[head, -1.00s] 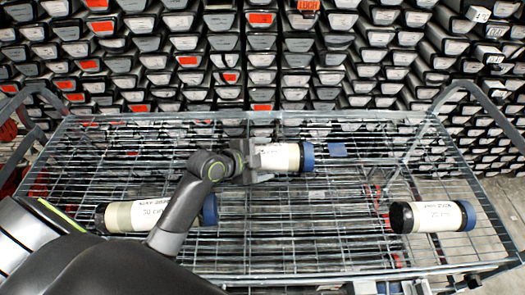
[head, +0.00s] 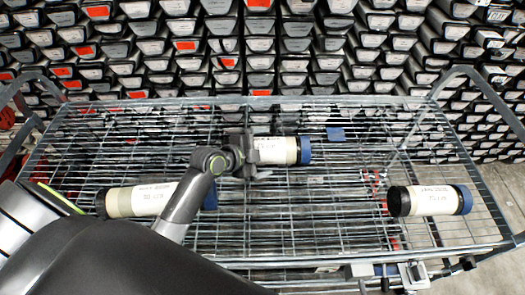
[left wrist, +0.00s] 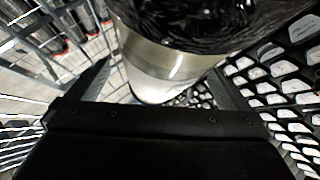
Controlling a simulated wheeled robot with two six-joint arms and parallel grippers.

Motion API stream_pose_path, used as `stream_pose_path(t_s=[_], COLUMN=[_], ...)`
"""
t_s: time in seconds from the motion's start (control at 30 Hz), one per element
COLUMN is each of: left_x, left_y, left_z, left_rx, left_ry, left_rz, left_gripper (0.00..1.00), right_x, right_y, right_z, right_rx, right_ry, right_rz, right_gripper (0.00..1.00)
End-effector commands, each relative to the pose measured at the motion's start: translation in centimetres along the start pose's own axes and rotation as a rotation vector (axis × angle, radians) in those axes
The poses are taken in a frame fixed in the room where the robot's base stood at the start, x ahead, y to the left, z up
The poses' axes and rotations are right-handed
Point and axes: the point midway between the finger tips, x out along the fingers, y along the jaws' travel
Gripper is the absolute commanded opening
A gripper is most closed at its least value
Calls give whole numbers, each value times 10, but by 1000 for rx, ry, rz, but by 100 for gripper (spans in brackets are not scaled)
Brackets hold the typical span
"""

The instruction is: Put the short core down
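The short core (head: 276,150) is a pale cylinder with a written label and a blue cap at its right end. It lies level over the back middle of the wire mesh cart (head: 350,230). My left gripper (head: 250,156) is around its left end and shut on it. In the left wrist view the core (left wrist: 160,62) sits between the two fingers, its dark end close to the camera. I cannot tell whether it touches the mesh. My right gripper is not in view.
A labelled core (head: 140,199) lies at the cart's front left, partly behind my arm. Another (head: 436,200) with a blue cap lies at the right. A small blue piece (head: 336,134) is near the back edge. Stacked trays (head: 300,60) fill the background. Mesh between the cores is bare.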

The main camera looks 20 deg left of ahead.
Motion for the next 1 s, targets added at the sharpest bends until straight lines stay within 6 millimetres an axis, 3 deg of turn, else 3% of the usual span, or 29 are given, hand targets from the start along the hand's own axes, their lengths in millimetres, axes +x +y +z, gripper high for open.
stream_pose_path(t_s=[0.33, 0.8, 1.0], left_x=[-12, -97, -115], left_y=[-1, 0, -1], left_z=[1, 1, 0], left_rx=[2, 6, 3], left_ry=[-1, -3, -1], left_rz=[-1, 1, 0], left_gripper=[100, 100, 100], right_x=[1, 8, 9], right_y=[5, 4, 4], right_z=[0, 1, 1], right_rx=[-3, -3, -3], right_ry=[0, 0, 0], right_rz=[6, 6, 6], right_gripper=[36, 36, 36])
